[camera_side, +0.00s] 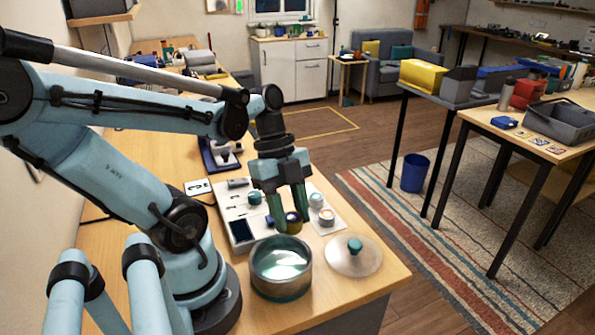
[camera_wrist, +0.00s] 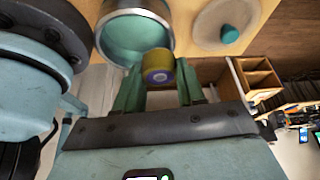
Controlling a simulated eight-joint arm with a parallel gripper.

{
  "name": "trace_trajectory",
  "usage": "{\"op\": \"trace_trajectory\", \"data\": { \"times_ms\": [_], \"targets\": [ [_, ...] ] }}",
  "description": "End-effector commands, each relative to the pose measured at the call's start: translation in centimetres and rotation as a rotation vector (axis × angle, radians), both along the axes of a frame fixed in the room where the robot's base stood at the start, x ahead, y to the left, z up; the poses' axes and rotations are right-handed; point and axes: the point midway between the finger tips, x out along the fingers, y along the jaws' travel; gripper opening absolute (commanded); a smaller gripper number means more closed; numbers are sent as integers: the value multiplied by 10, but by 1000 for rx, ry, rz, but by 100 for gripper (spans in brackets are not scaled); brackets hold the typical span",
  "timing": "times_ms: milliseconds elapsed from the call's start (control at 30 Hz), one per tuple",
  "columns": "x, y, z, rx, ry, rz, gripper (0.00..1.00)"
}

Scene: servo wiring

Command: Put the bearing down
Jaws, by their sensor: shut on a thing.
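My gripper (camera_side: 292,215) points down over the wooden table and is shut on the bearing (camera_side: 293,225), a small yellow cylinder with a dark purple end. In the wrist view the bearing (camera_wrist: 158,66) sits between the two green fingers of my gripper (camera_wrist: 158,78), its purple face toward the camera. It appears held above the table, just behind the open pot (camera_side: 281,285) in the side view. Whether it touches anything below is not clear.
A round lid (camera_side: 345,263) with a teal knob lies right of the pot. A pale board (camera_side: 232,213) with small parts and a dark panel lies behind and left of my gripper. The table's right edge is close to the lid.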

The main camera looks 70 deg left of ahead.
Motion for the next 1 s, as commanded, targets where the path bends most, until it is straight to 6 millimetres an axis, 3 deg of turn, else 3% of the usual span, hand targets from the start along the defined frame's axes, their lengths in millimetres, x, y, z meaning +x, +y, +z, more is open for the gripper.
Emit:
{"op": "trace_trajectory", "data": {
  "times_ms": [100,300,700,1000],
  "targets": [
    [-16,-11,0,1,0,-177,5],
    [-28,-19,-2,2,-2,-321,5],
    [-28,-19,-37,2,-2,-330,5],
    [-28,-19,-47,2,-2,-329,5]
  ]
}}
